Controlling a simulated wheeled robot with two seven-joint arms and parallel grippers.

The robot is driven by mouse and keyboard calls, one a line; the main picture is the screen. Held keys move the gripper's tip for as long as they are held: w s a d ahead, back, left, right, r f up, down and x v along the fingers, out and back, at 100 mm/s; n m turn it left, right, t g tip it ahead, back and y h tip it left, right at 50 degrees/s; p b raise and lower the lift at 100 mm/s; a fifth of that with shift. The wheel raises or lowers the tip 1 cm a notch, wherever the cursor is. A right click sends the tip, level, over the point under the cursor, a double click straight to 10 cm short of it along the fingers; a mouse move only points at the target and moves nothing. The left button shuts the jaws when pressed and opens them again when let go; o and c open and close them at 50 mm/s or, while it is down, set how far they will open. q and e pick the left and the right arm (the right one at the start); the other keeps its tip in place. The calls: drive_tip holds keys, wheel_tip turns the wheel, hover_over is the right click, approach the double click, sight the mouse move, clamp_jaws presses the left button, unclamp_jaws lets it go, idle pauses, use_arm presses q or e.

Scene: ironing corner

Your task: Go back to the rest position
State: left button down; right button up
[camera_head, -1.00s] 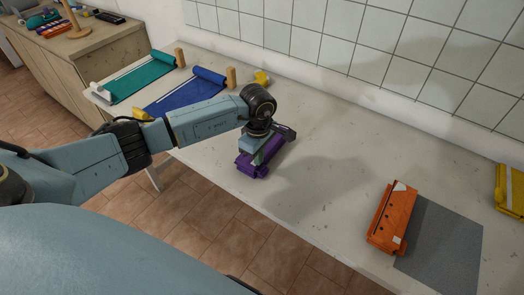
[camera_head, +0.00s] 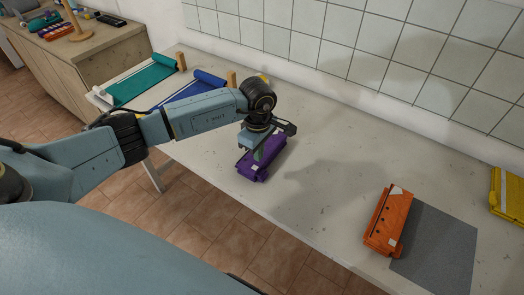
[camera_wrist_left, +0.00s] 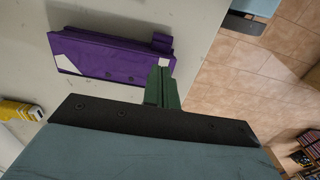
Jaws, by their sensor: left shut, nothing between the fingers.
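My left arm reaches in from the left in the head view. Its gripper (camera_head: 259,157) points down over a purple folded item (camera_head: 250,171) on the table. In the left wrist view, the green fingers (camera_wrist_left: 161,75) are closed together with nothing between them. Their tips overlap the near edge of the purple item (camera_wrist_left: 105,57) in that view. I cannot tell how large the gap to it is. My right gripper is not in view.
The pale table (camera_head: 310,215) bears an orange item (camera_head: 388,220) partly on a grey mat (camera_head: 440,250), and a yellow item (camera_head: 508,195) at right. Teal (camera_head: 143,82) and blue (camera_head: 205,87) cloths lie at far left. A tiled wall (camera_head: 400,50) stands behind. Mid-table is clear.

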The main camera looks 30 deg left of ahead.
use_arm(q)
drive_tip(key=shift+r+p, duration=0.65)
drive_tip(key=shift+r, duration=0.7)
